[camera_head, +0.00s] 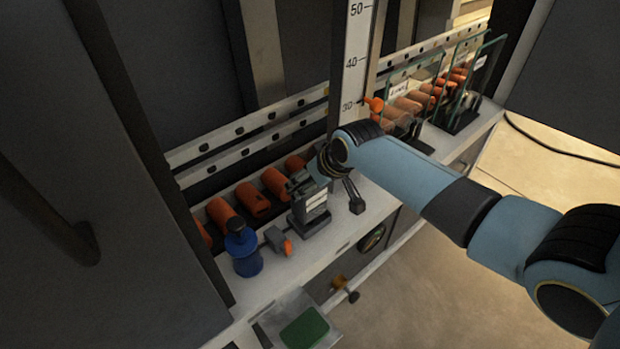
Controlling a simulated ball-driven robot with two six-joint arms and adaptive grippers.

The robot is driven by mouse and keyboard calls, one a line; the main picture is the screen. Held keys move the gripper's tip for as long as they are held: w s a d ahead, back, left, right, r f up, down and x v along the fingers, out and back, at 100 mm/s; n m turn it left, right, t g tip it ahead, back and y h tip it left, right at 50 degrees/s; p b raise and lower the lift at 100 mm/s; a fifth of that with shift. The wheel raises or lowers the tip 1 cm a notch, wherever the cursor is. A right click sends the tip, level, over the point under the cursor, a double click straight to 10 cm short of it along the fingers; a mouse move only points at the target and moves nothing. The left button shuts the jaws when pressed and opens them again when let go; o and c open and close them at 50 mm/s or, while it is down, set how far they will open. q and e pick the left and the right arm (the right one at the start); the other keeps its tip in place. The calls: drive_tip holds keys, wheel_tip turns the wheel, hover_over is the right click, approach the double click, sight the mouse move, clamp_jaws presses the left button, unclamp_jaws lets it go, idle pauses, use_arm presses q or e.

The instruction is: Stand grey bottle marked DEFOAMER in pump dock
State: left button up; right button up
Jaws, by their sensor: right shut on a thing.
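The grey bottle (312,204) with a pale label stands about upright at the shelf, in the middle of the camera_head view. Its label is too small to read. My right gripper (318,186) reaches down from the upper right and is shut on the bottle's upper part. Wrist and fingers hide the bottle's top. A dark block (314,226), perhaps the pump dock, shows directly under the bottle. I cannot tell whether the bottle rests fully in it. My left gripper is not in view.
A blue bottle (245,262) and a small grey piece with an orange tip (278,240) stand left on the white shelf (343,236). Orange cylinders (252,200) line the back. A vertical scale (355,60) rises behind my wrist. A tray with a green pad (304,328) is below.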

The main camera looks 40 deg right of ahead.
drive_tip(key=shift+w+f+b, duration=0.1)
drive_tip(key=shift+f+b, duration=1.25)
drive_tip(key=shift+f, duration=0.6)
drive_tip(key=o, duration=1.7)
drive_tip(key=v, duration=1.2)
